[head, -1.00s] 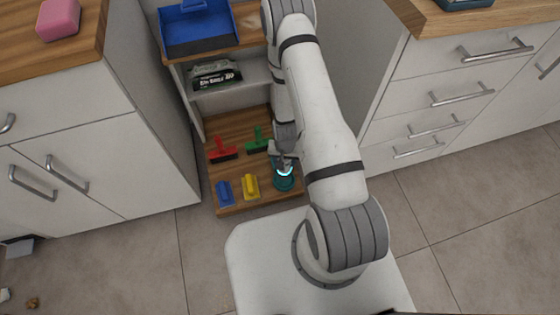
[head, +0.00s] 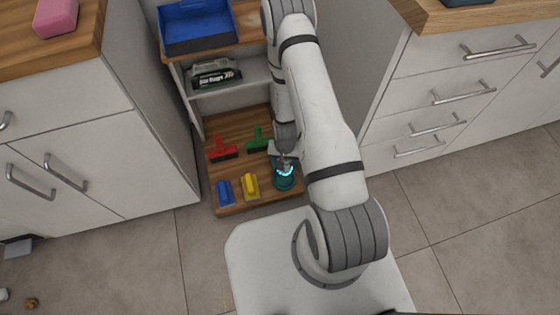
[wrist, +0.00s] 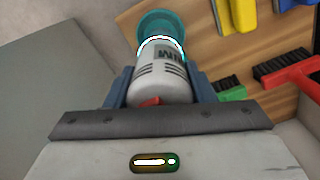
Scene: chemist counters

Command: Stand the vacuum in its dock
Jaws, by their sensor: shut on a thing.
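The vacuum (wrist: 160,75) is a small grey handheld body with dark vents and dark lettering. My gripper (wrist: 158,90) is shut on it, with a blue finger on each side, in the wrist view. Beyond its far end are a bright glowing ring and a round teal part (wrist: 162,22). In the head view my gripper (head: 284,158) is low over the front right of the wooden board, with the teal part (head: 285,182) just below it. I cannot tell whether the teal part is the dock or the vacuum's own end, nor whether it touches the board.
The wooden board (head: 240,203) is the bottom of an open shelf unit between two cabinets. On it are a red brush (head: 222,151), a green brush (head: 258,140), a blue tool (head: 225,192) and a yellow tool (head: 250,186). A blue tray (head: 200,45) is on top.

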